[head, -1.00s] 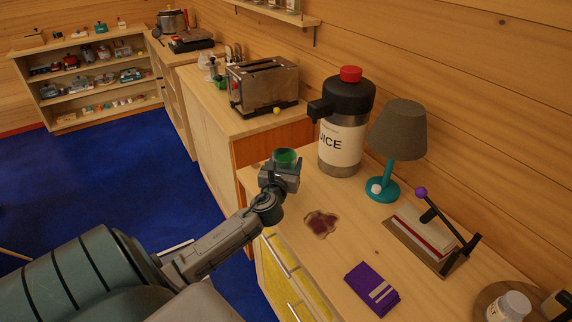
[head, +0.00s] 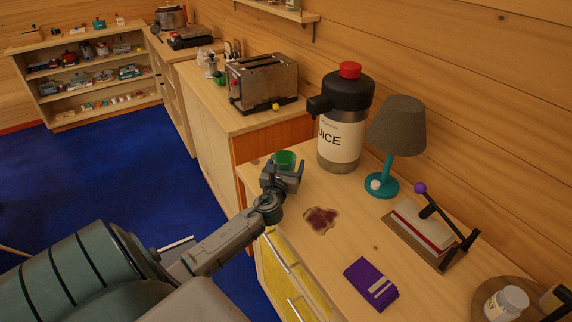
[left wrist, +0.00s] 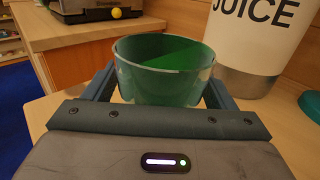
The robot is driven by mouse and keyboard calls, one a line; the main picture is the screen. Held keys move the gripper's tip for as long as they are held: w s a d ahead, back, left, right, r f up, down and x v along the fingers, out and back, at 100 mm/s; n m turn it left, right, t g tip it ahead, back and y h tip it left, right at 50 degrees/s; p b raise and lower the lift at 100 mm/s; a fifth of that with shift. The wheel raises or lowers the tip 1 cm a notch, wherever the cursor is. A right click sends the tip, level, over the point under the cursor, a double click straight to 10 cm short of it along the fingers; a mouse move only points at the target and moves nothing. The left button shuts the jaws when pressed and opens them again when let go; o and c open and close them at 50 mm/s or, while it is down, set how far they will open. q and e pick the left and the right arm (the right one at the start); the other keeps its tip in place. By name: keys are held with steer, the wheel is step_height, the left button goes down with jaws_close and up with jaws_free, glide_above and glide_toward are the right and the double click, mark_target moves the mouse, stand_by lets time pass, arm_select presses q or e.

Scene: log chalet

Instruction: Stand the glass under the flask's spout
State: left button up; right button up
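The green glass (head: 285,159) is upright at the near left edge of the desk, left of the juice flask. In the left wrist view the glass (left wrist: 163,75) sits between my left fingers, its rim level. The flask (head: 341,140) has a red knob and a dark spout (head: 318,105) pointing left. The glass appears left of and below the spout; I cannot tell whether it is directly under it. The gripper hides the glass's base. My right gripper is out of view.
A teal lamp (head: 382,184) stands right of the flask. A toaster (head: 262,82) stands on the counter behind.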

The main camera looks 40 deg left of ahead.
arm_select(q)
steer(key=shift+r, duration=0.15)
steer(key=shift+s+d, duration=0.1)
steer(key=shift+s, duration=0.15)
steer(key=b+v, duration=0.1)
steer(key=v, duration=0.9)
steer(key=shift+s+d+b, duration=0.15)
steer(key=shift+s+b, duration=0.2)
steer(key=shift+s+d, duration=0.2)
steer(key=shift+s, duration=0.15)
